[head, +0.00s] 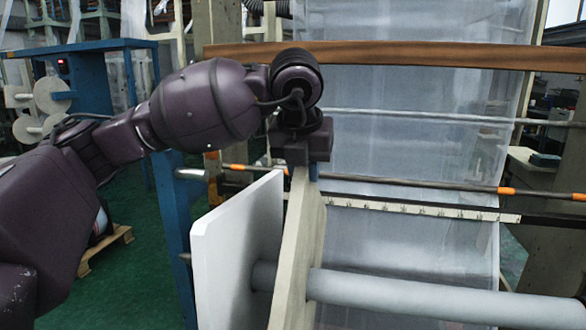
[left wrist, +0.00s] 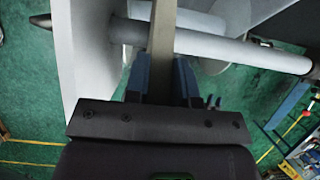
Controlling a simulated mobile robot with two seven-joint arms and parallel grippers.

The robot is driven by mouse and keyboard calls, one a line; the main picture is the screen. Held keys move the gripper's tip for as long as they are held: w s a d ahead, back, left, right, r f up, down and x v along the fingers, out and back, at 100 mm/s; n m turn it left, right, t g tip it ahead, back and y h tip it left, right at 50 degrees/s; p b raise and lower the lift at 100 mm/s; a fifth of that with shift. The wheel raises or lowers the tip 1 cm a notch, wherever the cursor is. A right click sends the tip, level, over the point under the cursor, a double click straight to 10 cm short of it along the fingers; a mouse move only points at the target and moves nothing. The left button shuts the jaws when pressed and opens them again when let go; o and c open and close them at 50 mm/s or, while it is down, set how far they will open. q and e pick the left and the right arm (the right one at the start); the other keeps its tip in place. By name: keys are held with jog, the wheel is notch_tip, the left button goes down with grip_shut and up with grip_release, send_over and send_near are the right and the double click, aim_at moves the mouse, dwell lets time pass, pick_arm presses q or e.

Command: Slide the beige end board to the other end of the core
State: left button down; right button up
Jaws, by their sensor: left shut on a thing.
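The beige end board (head: 297,251) stands upright around the grey core (head: 400,296), near the core's left end in the head view. A white board (head: 236,255) stands just left of it, with a gap between them. My left gripper (head: 311,172) is shut on the top edge of the beige end board. In the left wrist view the blue fingers (left wrist: 161,78) sit on both sides of the beige board (left wrist: 161,35), and the core (left wrist: 215,46) passes on both sides of it. The right gripper is not in view.
A clear film sheet (head: 420,110) hangs behind the core. A metal rod with orange bands (head: 410,184) and a white ruled strip (head: 420,209) cross behind the board. A blue post (head: 176,235) stands at left. The core right of the board is bare.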

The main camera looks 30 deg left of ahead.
pick_arm(q)
jog(key=shift+w+d, duration=0.2)
jog(key=shift+d, duration=0.65)
jog(key=shift+w+d, duration=0.15)
jog(key=shift+d, duration=0.75)
jog(key=shift+w+d, duration=0.2)
jog(key=shift+d, duration=0.65)
jog(key=shift+b, duration=0.3)
jog(key=w+d+b, duration=0.1)
jog(key=w+d, duration=0.2)
jog(key=d, duration=1)
jog(key=shift+d+f, duration=0.15)
jog(key=shift+d, duration=0.15)
jog(key=shift+w, duration=0.1)
jog(key=w+d, duration=0.3)
jog(key=d, duration=1)
jog(key=shift+d+p, duration=0.3)
jog(key=shift+p, duration=0.15)
jog(key=shift+w, duration=0.1)
